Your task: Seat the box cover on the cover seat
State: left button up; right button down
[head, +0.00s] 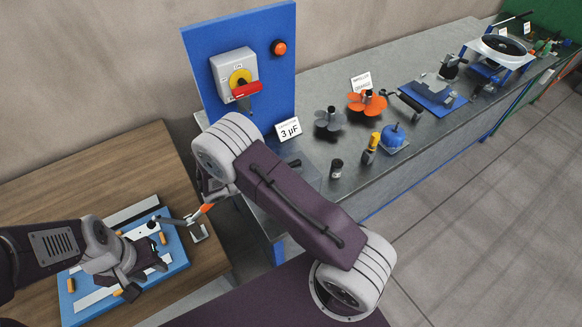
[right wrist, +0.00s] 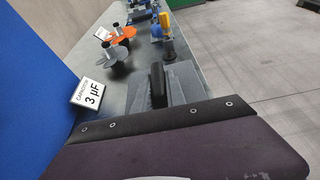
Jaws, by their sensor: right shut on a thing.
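In the right wrist view my right gripper (right wrist: 157,86) shows as a dark upright finger shape, shut on a flat grey piece (right wrist: 188,84) that appears to be the box cover. The cover is over the grey bench, right of the 3 µF label; its near side is hidden by a purple part of mine. In the head view my right forearm hides most of this gripper and cover. I cannot make out the cover seat, nor whether the cover touches anything. My left gripper (head: 143,278) is over the blue board (head: 172,272), its dark fingers seemingly apart and empty.
A blue panel (head: 270,90) with a grey switch box (head: 226,66) stands beside the 3 µF label (head: 288,129). A black cylinder (head: 336,168), a blue part (head: 394,138) and fan wheels (head: 366,103) stand further right. The bench's front strip is bare.

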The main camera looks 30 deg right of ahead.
jog(key=shift+f, duration=0.4)
dwell(0.7)
jog(key=c, duration=1.3)
grip_release()
jog(key=o, duration=0.8)
jog(key=o, duration=0.4)
jog(key=shift+o, duration=0.5)
